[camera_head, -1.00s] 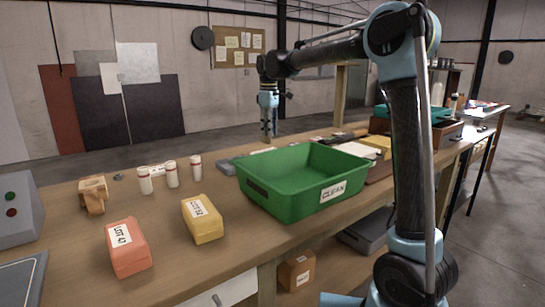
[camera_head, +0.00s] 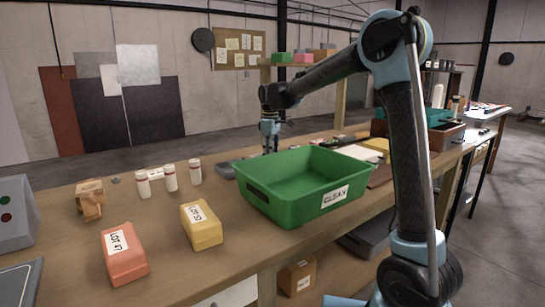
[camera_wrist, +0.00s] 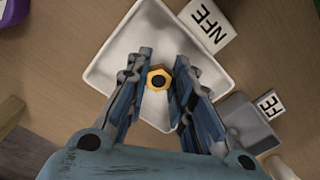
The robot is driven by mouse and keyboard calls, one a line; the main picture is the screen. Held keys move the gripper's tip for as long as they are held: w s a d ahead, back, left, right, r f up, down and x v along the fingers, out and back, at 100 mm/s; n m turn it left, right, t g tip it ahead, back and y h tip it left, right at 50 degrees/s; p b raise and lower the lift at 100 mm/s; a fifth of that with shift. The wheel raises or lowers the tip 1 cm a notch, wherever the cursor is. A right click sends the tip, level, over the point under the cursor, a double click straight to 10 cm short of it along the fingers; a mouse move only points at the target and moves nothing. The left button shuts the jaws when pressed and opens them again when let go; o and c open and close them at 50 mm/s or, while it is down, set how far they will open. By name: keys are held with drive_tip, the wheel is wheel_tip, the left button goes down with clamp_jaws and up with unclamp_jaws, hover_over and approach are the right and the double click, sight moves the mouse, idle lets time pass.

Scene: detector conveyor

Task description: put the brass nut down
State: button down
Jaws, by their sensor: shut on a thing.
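The brass nut (camera_wrist: 158,79) is a small yellow hexagonal ring with a dark hole, in the middle of the wrist view. My gripper (camera_wrist: 163,65) is shut on it, one finger on each side. Nut and fingers are over a white tray (camera_wrist: 108,78) labelled NFE; I cannot tell whether the nut touches the tray floor. In the head view my gripper (camera_head: 270,149) points down low over the bench, behind the green bin; the nut is too small to make out there.
A grey tray (camera_wrist: 236,106) labelled FE lies at the right in the wrist view. The green CLEAN bin (camera_head: 285,205) stands in front of my gripper. White bottles (camera_head: 170,178), a yellow box (camera_head: 201,226) and a red box (camera_head: 124,255) are to the left on the bench (camera_head: 165,215).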

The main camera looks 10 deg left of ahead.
drive_tip(key=c, duration=1.4)
unclamp_jaws()
drive_tip(key=shift+f, duration=0.1)
wheel_tip(320, 180, up, 12)
drive_tip(key=shift+s, duration=0.1)
